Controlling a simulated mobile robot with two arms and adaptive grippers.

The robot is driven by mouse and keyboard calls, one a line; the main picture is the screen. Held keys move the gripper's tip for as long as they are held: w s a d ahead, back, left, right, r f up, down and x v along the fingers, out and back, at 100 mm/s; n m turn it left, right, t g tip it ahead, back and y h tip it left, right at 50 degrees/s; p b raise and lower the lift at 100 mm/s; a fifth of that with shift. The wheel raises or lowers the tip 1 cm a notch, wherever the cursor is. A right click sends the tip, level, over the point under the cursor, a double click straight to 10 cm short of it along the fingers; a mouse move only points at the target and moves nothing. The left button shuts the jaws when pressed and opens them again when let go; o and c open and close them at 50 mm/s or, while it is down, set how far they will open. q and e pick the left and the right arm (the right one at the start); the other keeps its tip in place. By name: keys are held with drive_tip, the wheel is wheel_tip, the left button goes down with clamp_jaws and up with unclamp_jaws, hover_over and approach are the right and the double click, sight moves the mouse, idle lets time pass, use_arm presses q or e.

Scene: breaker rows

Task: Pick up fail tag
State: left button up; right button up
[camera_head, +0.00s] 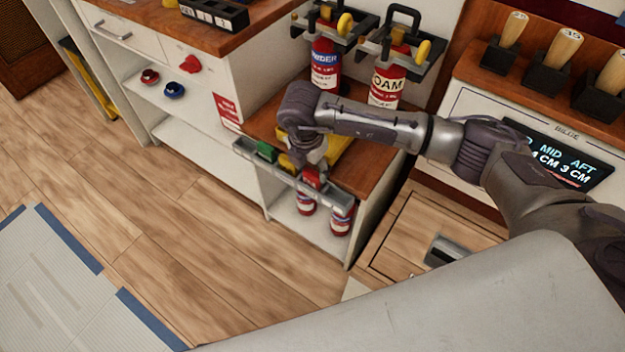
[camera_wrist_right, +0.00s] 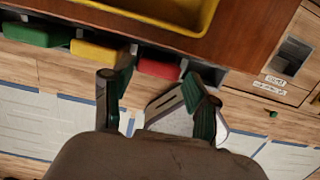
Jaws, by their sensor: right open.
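A red tag (camera_head: 312,176), likely the fail tag though no lettering on it is legible, sits on the metal rail (camera_head: 337,199) at the front of the wooden counter. A green tag (camera_head: 266,151) and a yellow tag (camera_head: 288,163) sit to its left. In the right wrist view the red tag (camera_wrist_right: 158,68) shows just beyond and between the two fingers of my right gripper (camera_wrist_right: 157,92). That gripper is open and empty; whether it touches the tag cannot be told. In the head view my right gripper (camera_head: 308,155) hangs over the rail. My left gripper is not in view.
A yellow tray (camera_wrist_right: 180,12) lies on the counter behind the tags. Two red extinguishers (camera_head: 325,64) (camera_head: 388,84) stand at the back, and smaller red cans (camera_head: 340,219) stand on the shelf below. A wooden drawer (camera_head: 410,229) is at right.

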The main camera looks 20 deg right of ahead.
sight(312, 172)
wheel_tip(312, 172, down, 4)
drive_tip(key=shift+w+d+r, duration=0.15)
drive_tip(key=shift+r, duration=0.1)
drive_tip(key=c, duration=0.6)
drive_tip(key=shift+r, duration=0.15)
